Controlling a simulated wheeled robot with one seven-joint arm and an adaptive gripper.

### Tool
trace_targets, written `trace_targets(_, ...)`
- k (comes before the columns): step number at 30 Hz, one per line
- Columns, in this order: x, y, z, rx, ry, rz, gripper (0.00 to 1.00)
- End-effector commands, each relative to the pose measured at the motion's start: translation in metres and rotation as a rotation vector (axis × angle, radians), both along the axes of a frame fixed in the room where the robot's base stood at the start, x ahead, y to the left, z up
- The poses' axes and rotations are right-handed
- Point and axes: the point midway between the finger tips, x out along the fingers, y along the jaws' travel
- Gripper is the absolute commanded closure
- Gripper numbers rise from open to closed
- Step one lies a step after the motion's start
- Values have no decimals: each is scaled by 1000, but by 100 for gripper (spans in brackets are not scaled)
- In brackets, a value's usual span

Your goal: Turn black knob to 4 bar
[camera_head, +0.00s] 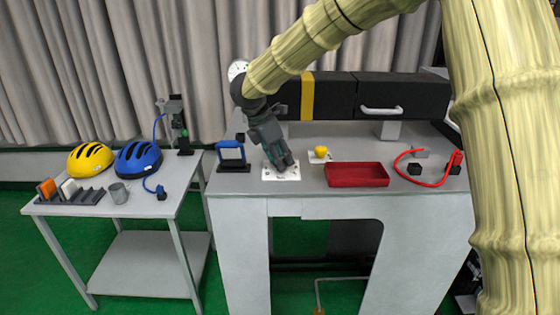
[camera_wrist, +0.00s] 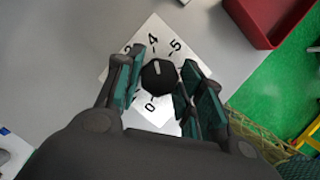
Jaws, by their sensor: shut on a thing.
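The black knob (camera_wrist: 159,79) sits on a white numbered dial plate (camera_wrist: 146,106), with its white mark pointing up the picture, roughly towards the 4. The 4 and 5 lie beyond the knob and the 0 lies on the near side; other numbers are partly hidden by the fingers. My gripper (camera_wrist: 160,84) points down over the dial with one finger on each side of the knob, shut on it. In the head view my gripper (camera_head: 284,161) is low over the white plate (camera_head: 286,177), and it hides the knob there.
A red tray (camera_head: 356,176) stands right of the dial, with a yellow object (camera_head: 320,151) behind it. A blue-framed item (camera_head: 231,152) stands to the left. A red hose (camera_head: 428,183) lies at the right. The side table (camera_head: 133,205) holds helmets.

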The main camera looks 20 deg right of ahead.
Motion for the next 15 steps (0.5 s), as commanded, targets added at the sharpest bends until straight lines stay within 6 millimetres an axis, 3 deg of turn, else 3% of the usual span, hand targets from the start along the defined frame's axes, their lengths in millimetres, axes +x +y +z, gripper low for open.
trace_targets(15, 1, 0, 0, 1, 0, -123, 86)
